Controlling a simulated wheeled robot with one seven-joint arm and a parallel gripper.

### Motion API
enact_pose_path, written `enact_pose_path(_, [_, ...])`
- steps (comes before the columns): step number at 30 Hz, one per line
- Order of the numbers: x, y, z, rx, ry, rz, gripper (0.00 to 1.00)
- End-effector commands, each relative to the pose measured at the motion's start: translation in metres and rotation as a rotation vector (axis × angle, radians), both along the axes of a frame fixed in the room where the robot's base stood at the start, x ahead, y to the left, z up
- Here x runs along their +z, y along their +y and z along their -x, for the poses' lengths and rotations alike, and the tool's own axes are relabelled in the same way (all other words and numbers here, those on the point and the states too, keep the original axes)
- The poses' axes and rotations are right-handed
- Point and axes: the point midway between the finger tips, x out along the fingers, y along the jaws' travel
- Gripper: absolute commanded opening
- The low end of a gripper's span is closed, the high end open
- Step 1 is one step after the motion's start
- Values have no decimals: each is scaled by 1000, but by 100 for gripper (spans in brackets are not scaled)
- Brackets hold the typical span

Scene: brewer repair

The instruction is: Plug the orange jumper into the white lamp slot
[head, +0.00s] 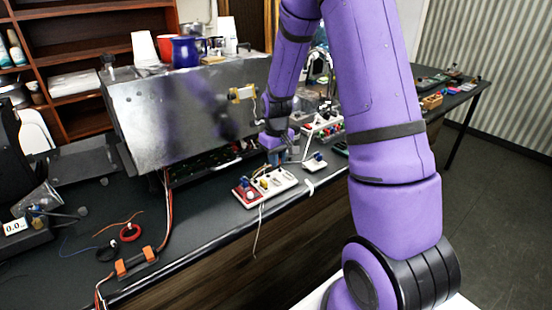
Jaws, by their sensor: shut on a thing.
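My gripper (279,160) points down just above the back of a white-and-red panel (284,179) on the dark bench. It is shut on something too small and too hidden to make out. I cannot identify the orange jumper in this view. The panel has a red left end, a yellow part (264,184) and several small dark slots on its white part. I cannot tell which slot is the white lamp slot, or whether the held thing touches the panel.
A large metal brewer housing (180,110) stands behind, with cups and a blue mug (185,51) on top. A small white block (315,163) sits right of the panel. An orange-ended connector (137,262) with wires lies front left. My arm blocks the right middle.

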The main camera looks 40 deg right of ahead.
Motion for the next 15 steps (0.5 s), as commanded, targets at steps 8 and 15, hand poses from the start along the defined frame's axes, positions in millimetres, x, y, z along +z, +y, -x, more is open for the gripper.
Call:
enact_pose_path(8, [-24,0,0,1,2,-1,0])
enact_pose_path(15, [-44,0,1,1,3,-1,0])
